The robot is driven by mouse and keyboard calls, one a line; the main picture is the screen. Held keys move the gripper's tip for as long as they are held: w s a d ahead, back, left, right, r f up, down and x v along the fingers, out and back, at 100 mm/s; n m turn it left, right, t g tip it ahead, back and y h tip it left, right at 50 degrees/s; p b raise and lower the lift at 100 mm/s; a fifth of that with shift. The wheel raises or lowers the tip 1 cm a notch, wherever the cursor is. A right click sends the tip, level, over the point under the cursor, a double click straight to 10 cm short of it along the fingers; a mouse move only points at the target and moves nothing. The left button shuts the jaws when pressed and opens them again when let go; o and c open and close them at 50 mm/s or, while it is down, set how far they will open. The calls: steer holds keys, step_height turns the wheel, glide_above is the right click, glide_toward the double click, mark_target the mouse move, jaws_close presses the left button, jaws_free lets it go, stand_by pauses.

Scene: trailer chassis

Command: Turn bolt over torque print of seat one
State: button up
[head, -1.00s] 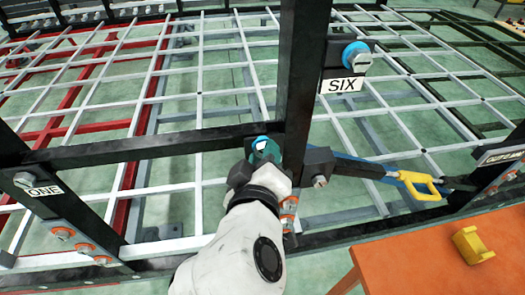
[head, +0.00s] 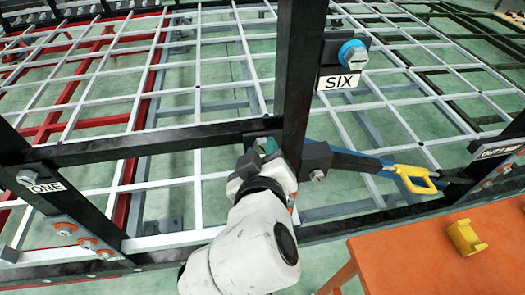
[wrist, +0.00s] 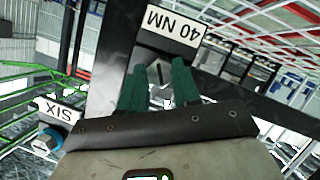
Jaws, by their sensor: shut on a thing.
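My gripper (head: 260,158) is at the dark upright post in the middle of the head view. In the wrist view its teal fingers (wrist: 160,88) stand either side of a grey hex bolt head (wrist: 160,73) and are shut on it. A white print reading 40 NM (wrist: 172,22) is on the dark metal beyond the fingertips, upside down in that view. In the head view the held bolt is mostly hidden by my gripper. The plate ONE (head: 46,188) is on the left post, with another bolt head (head: 27,177) just above it.
The plate SIX (head: 338,82) hangs under a blue-ringed bolt (head: 352,54), right of the post. A dark block (head: 318,158) juts out right beside my gripper. A blue bar with a yellow handle (head: 415,180) runs right. An orange table (head: 425,255) is front right.

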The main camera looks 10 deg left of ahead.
steer(key=o, duration=0.7)
steer(key=shift+f, duration=0.2)
steer(key=shift+c, duration=0.2)
steer(key=o, duration=0.4)
steer(key=shift+r, duration=0.15)
steer(key=shift+s, duration=0.15)
steer(key=v, duration=1)
steer(key=shift+s+r+b, duration=0.2)
steer(key=shift+s+b, duration=0.1)
